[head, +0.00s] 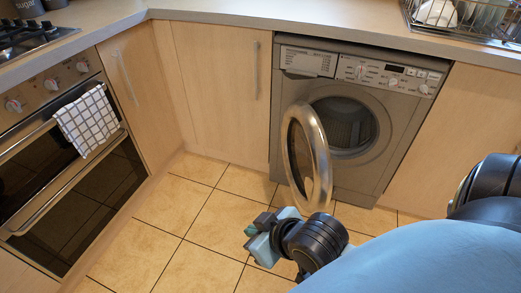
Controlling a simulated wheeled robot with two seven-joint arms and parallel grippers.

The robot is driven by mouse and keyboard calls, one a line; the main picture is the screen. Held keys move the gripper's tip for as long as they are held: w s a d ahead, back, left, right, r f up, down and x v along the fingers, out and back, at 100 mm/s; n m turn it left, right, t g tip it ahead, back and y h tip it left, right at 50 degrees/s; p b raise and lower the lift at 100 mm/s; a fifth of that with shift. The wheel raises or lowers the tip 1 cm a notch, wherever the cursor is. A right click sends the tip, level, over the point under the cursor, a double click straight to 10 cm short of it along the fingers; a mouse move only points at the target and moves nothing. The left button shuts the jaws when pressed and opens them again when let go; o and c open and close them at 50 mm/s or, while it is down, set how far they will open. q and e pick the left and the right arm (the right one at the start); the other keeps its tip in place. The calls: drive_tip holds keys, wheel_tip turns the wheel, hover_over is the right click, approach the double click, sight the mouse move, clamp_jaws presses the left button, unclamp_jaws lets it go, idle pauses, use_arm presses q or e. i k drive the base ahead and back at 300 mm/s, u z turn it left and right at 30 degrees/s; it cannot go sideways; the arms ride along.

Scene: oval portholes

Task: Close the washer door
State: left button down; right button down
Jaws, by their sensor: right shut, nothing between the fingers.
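The grey washer (385,173) stands under the counter at right of centre. Its round door (325,160) has a silver rim and dark glass. The door is hinged on the left of the opening and stands wide open, swung out toward me. The drum opening (347,124) shows behind it. My right gripper (250,237) is low in front of the washer, below and left of the door's lower edge. It is shut and empty, and appears apart from the door. My left gripper is not in view.
An oven (62,150) with a checked towel (88,121) on its handle stands at the left. Wooden cabinets (222,85) fill the corner. A dish rack (470,20) sits on the counter. The tiled floor (185,215) left of my gripper is clear.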

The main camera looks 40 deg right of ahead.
sight(314, 195)
drive_tip(key=u, duration=0.55)
drive_tip(key=i, duration=0.95)
drive_tip(key=z, duration=2)
